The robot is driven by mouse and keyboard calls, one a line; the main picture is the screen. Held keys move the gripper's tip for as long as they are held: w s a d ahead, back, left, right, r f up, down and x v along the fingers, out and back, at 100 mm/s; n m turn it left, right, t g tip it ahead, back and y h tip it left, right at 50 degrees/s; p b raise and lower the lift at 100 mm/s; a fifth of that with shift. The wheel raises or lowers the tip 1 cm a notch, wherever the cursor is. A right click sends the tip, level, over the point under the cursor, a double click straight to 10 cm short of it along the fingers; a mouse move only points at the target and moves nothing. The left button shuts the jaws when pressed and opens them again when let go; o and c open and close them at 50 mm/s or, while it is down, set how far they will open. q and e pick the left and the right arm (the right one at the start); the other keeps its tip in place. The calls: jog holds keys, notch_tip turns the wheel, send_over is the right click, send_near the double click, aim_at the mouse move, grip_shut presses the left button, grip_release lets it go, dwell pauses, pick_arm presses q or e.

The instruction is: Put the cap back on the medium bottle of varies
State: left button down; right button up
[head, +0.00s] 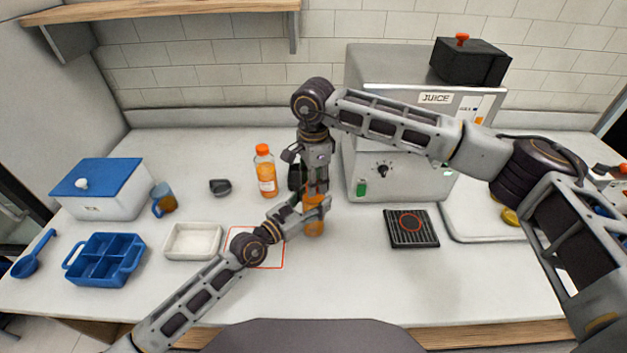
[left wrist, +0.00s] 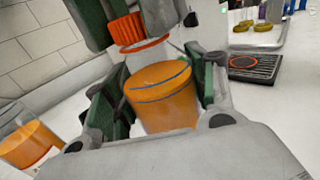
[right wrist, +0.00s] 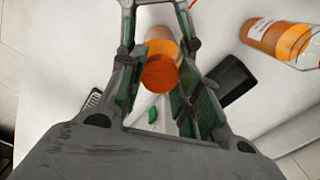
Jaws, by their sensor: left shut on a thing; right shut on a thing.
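The medium bottle (left wrist: 162,95), clear with orange juice, is held in my left gripper (head: 312,210), whose fingers are shut on its sides. It also shows low in the head view (head: 314,229), above the counter. My right gripper (head: 316,188) points down over it and is shut on the ribbed orange cap (left wrist: 126,28). In the left wrist view the cap is above the bottle's top, slightly to the left and tilted. The cap also shows between the fingers in the right wrist view (right wrist: 160,74). I cannot tell whether cap and bottle touch.
A larger capped juice bottle (head: 266,175) stands left of the grippers, near a dark cup (head: 220,187). A white tray (head: 193,241) and blue divided box (head: 104,260) sit left. The juicer (head: 385,180) stands behind right, a black grate (head: 411,229) in front.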

jog(key=shift+c, duration=0.6)
jog(key=m, duration=0.3)
jog(key=shift+m, duration=0.4)
jog(key=m, duration=0.4)
jog(key=o, duration=1.1)
jog(key=shift+r, duration=0.1)
jog(key=shift+r, duration=2.15)
